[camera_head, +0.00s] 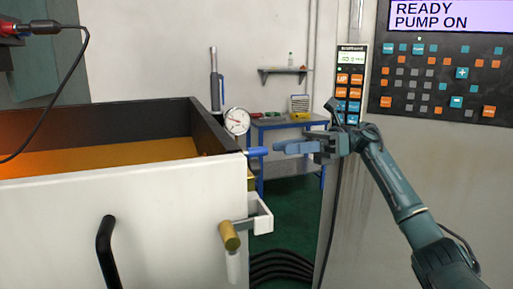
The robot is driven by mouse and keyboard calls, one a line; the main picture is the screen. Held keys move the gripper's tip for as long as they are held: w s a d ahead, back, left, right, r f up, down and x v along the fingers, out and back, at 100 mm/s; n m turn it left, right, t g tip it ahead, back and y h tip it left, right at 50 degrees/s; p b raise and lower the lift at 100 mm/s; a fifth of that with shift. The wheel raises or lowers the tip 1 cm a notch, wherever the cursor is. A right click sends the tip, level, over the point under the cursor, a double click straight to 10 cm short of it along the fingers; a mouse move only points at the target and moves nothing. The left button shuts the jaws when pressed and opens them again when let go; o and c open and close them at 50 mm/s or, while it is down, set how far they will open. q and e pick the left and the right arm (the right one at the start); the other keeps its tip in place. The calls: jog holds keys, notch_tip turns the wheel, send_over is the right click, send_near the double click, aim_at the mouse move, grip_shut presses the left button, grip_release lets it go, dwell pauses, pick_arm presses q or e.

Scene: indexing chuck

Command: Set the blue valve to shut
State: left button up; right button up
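The blue valve shows as a small blue lever (257,152), lying roughly level at the right edge of the open machine enclosure. Its mount is mostly hidden behind the enclosure's edge. My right gripper (276,147) comes in from the right, its fingers pointing left. The fingertips appear just right of the lever's free end. I cannot tell from this view whether they touch it or differ in depth. The fingers overlap from this angle, so their opening is unclear. My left gripper is not in view.
A white-fronted enclosure (170,235) with a black handle (105,250) fills the lower left. A brass-coloured knob (229,236) and dial gauge (237,121) are nearby. A control panel (440,75) and keypad pendant (350,85) stand right. A blue table (262,124) stands behind.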

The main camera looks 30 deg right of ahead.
aim_at(258, 150)
jog(key=p+x, duration=0.1)
jog(key=x, duration=0.6)
jog(key=shift+a, duration=0.15)
jog(key=shift+c, duration=0.5)
grip_shut()
